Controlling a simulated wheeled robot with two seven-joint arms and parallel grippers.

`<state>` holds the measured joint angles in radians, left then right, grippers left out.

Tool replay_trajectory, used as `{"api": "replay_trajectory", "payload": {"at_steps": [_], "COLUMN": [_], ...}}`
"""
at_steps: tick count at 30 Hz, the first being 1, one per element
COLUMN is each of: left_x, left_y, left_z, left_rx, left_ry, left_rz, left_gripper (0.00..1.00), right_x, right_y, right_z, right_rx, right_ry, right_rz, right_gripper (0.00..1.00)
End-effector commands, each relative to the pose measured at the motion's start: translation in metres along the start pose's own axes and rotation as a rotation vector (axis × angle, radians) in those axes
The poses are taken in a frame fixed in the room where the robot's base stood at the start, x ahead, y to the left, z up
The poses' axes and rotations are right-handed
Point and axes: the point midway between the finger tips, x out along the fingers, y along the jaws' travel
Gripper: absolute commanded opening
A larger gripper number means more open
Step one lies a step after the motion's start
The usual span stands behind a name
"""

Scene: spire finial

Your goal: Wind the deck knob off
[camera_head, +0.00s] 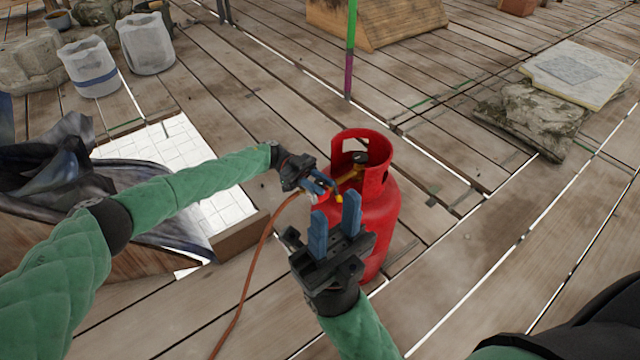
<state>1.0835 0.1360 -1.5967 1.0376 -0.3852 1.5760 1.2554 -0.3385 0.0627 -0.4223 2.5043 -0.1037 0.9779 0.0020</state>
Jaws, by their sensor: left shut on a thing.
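A red gas cylinder (378,215) stands upright on the deck. A dark round knob (360,157) tops the brass valve (350,174) inside its collar. My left gripper (326,188) is at the collar's left side, left of and nearer than the knob. It is shut on what looks like the hose-end fitting (338,198), with a small yellow part showing; the fingers hide most of it. An orange hose (268,232) runs from there down to the left. My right gripper (335,215) is open and empty, its blue fingers upright in front of the cylinder, hiding part of it.
A green and purple pole (350,45) stands behind the cylinder. White buckets (90,66) are at the back left. A dark tarp (60,165) and white tiled panel (155,145) lie left. Stone slabs (575,73) lie at the back right. Planks at right are clear.

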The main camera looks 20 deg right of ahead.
Motion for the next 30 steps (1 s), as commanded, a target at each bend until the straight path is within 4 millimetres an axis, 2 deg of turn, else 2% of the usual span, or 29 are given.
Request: {"api": "replay_trajectory", "payload": {"at_steps": [4, 5, 7, 8, 19, 30], "left_x": [0.001, 0.001, 0.001, 0.001, -0.006, -0.058], "left_y": [0.0, 0.0, 0.0, 0.0, 0.0, -0.001], "left_z": [0.0, 0.0, 0.0, 0.0, 0.0, 0.001], "left_rx": [0.0, 0.0, 0.0, 0.0, 0.0, -0.001], "left_ry": [0.0, 0.0, 0.0, 0.0, 0.0, -0.001], "left_rz": [0.001, 0.001, 0.001, 0.001, 0.0, -0.001], "left_gripper": [0.04, 0.32, 0.46, 0.49, 0.49, 0.49], "right_x": [-0.001, -0.001, -0.001, -0.001, -0.001, -0.002], "right_y": [0.0, 0.0, 0.0, 0.0, 0.001, 0.001], "right_z": [0.0, 0.0, 0.0, 0.0, 0.0, 0.001], "right_rx": [0.0, 0.0, 0.0, 0.0, -0.003, -0.002], "right_ry": [-0.002, -0.002, -0.002, -0.002, -0.002, -0.003], "right_rz": [0.001, 0.001, 0.001, 0.001, 0.002, 0.002], "right_gripper": [0.33, 0.33, 0.33, 0.33, 0.33, 0.33]}}
